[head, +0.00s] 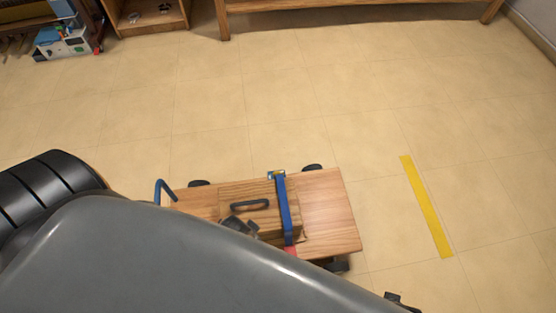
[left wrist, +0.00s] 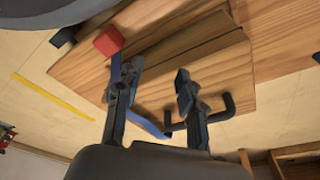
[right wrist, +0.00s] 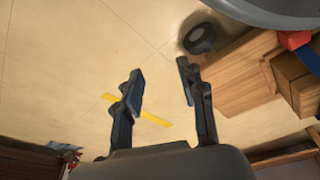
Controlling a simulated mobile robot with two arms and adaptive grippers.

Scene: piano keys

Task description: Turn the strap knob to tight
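The strap knob, a red block (left wrist: 107,40), sits at the end of the blue strap in the left wrist view. A red patch (head: 291,251) also shows at the strap's near end in the head view. The blue strap (head: 284,212) runs over a wooden box (head: 232,192) with a dark handle. My left gripper (head: 243,224) is over the box, left of the strap; its fingers (left wrist: 157,80) are apart and empty, one overlapping the strap in view. My right gripper (right wrist: 159,77) is open and empty, beside the cart; the head view shows only a dark bit of it.
The box rides on a wooden wheeled cart (head: 330,205) with a blue handle (head: 163,190) at its left. A yellow floor strip (head: 426,207) lies to the right. Wooden furniture (head: 350,5) stands at the back. My grey arm hides the cart's near left side. Tiled floor around is mostly clear.

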